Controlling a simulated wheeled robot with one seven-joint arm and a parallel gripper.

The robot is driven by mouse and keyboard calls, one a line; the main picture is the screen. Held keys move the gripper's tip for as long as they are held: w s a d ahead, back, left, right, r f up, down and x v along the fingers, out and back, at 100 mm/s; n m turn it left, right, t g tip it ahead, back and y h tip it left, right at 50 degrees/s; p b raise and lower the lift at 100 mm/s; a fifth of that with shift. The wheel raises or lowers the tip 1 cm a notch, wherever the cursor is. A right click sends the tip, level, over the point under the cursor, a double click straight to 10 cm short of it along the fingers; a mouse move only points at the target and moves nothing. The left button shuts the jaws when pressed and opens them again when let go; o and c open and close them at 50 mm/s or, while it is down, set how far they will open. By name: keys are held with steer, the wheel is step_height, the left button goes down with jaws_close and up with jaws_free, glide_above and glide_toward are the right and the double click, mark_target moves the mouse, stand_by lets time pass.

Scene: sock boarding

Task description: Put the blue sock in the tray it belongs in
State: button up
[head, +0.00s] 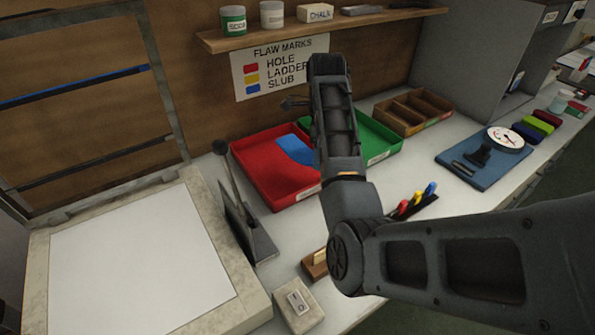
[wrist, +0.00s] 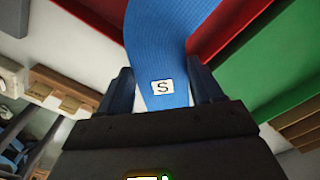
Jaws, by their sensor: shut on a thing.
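The blue sock (wrist: 172,40) is between the fingers of my gripper (wrist: 163,82) in the wrist view. The fingers are shut on its near end, beside a white tag marked "S" (wrist: 162,87). The sock stretches away from the fingers over the red tray (wrist: 232,22). In the head view, part of the blue sock (head: 292,148) shows over the red tray (head: 262,180), left of my arm. I cannot tell whether it touches the tray floor. The green tray (head: 385,137) is right of the red one, partly behind my arm. My fingers are hidden in the head view.
A "FLAW MARKS" sign (head: 280,67) hangs behind the trays, under a shelf (head: 330,28). A brown divided box (head: 412,111) stands right of the green tray. A dark upright lever stand (head: 245,225) is left of the red tray. A blue board with a dial (head: 505,138) lies right.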

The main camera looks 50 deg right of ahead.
mark_target(299, 147)
steer(key=w+f, duration=0.1)
steer(key=w, duration=0.1)
steer(key=w+f, duration=0.1)
steer(key=w, duration=0.1)
steer(key=w+f, duration=0.2)
steer(key=shift+w+a+p, duration=0.3)
steer(key=shift+a+p, duration=0.05)
steer(key=shift+f+p, duration=0.3)
steer(key=shift+f, duration=1.7)
steer(key=o, duration=1)
steer(key=shift+f, duration=0.1)
step_height(299, 147, up, 12)
steer(key=shift+r+b, duration=0.15)
steer(key=shift+b, duration=0.55)
steer(key=shift+s, duration=0.1)
